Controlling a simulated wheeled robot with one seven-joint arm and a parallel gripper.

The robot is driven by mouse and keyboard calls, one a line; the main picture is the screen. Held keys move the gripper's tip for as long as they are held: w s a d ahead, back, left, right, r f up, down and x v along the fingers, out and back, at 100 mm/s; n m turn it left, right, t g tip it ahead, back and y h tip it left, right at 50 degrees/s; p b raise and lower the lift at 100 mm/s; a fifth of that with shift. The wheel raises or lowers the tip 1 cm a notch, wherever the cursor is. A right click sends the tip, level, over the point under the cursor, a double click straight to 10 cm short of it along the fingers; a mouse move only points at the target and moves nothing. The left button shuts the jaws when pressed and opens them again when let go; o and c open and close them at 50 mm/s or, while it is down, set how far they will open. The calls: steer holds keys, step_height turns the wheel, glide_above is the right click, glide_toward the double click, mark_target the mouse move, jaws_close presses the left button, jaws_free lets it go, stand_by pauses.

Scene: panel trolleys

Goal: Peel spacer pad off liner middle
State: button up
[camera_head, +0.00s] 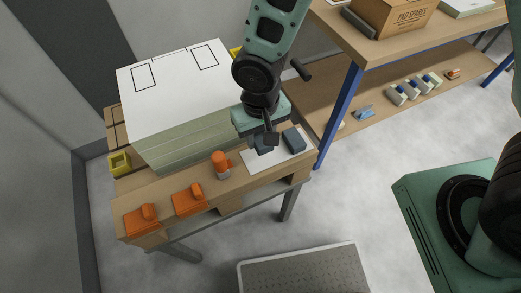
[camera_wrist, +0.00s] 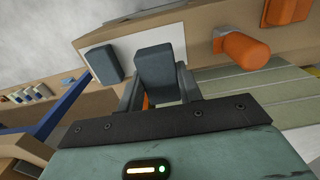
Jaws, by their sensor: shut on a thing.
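A white liner sheet (camera_head: 253,160) lies on the front ledge of the wooden trolley, and it also shows in the wrist view (camera_wrist: 145,34). My gripper (camera_head: 266,141) points down over the liner. In the wrist view my gripper (camera_wrist: 160,84) is shut on a dark blue-grey spacer pad (camera_wrist: 159,66), one finger on each side of it. The pad's lower part is hidden, and I cannot tell whether it touches the liner. A second dark spacer pad (camera_head: 294,139) lies on the liner to the right; in the wrist view it is to the left (camera_wrist: 103,64).
An orange-topped cylinder (camera_head: 220,163) stands left of the liner, with two orange clamp-like blocks (camera_head: 188,200) further left. A tall stack of pale panels (camera_head: 170,90) rises behind. A blue-legged shelf (camera_head: 340,110) is close on the right.

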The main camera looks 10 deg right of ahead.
mark_target(261, 136)
steer(key=shift+r+p, duration=2.7)
steer(key=shift+r, duration=1.05)
